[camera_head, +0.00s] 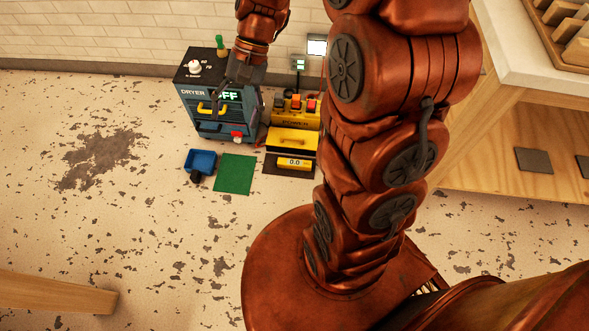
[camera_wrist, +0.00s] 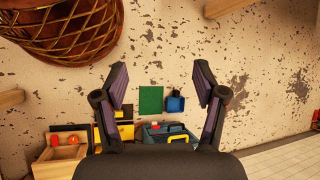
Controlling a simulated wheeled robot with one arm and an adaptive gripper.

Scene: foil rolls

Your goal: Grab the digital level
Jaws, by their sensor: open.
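The digital level (camera_head: 294,163) is a short yellow bar with a "0.0" display. It lies on a dark mat (camera_head: 289,172) on the floor, in front of a yellow power box. In the wrist view, a small yellow piece beside the left finger looks like the level, partly hidden. My gripper (camera_head: 238,78) hangs over the front of the dryer, up and left of the level in the head view. In the wrist view my gripper (camera_wrist: 160,78) has its fingers wide apart with nothing between them.
The dryer unit (camera_head: 191,99) stands near the brick wall, with the yellow power box (camera_head: 291,139) to its right. A green mat (camera_head: 235,173) and a blue tray (camera_head: 201,161) lie in front. A wooden bench (camera_head: 500,150) stands at right. The left floor is open.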

